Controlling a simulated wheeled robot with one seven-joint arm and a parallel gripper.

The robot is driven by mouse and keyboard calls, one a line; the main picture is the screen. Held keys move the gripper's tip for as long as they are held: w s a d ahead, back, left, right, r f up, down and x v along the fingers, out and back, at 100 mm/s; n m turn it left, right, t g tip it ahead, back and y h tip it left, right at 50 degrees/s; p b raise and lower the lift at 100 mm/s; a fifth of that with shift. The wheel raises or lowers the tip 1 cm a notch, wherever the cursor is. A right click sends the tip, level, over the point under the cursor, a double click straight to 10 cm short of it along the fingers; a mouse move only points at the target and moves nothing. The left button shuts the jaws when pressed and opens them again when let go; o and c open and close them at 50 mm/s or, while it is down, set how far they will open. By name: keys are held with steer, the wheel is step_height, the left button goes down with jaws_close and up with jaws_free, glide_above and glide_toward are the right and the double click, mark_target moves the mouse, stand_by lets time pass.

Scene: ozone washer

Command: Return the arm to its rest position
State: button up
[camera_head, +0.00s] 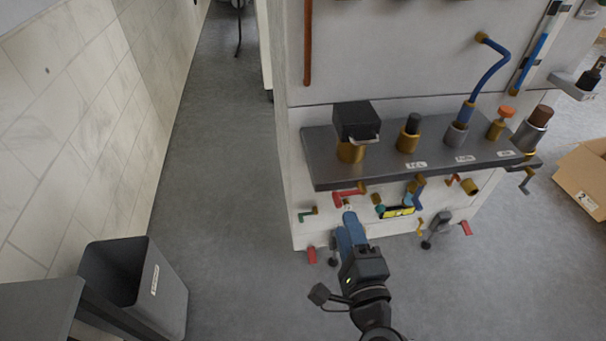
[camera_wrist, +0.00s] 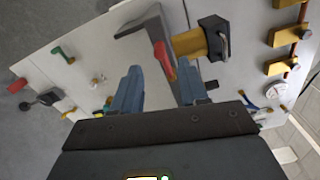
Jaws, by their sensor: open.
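My gripper (camera_head: 349,217) is in front of the lower part of the washer panel (camera_head: 400,85), just below its dark shelf (camera_head: 330,165). In the wrist view, the two blue fingers of my gripper (camera_wrist: 158,70) stand apart with nothing held between them. A red handle (camera_head: 347,192) on the panel lies just beyond the fingertips. In the wrist view, the red handle (camera_wrist: 164,60) appears between the fingertips, beside a brass valve (camera_wrist: 190,43). I cannot tell whether a finger touches it.
The dark shelf carries a black-topped valve (camera_head: 355,122) and several fittings above my gripper. More small handles, such as a green one (camera_head: 308,213), stick out nearby. A grey bin (camera_head: 165,290) stands at lower left. A cardboard box (camera_head: 580,178) is at right.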

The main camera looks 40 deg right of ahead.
steer(key=s+a+r+n+y, duration=0.3)
steer(key=s+n, duration=0.3)
steer(key=n, duration=0.3)
steer(key=s+a+r+n+y, duration=0.3)
steer(key=s+r+n, duration=0.1)
steer(key=s+n, duration=0.3)
steer(key=s+a+r+n+y, duration=0.3)
steer(key=s+n, duration=0.3)
steer(key=n, duration=0.4)
steer(key=shift+s+r+n+y, duration=0.4)
steer(key=shift+r+y, duration=0.1)
steer(key=shift+r, duration=0.05)
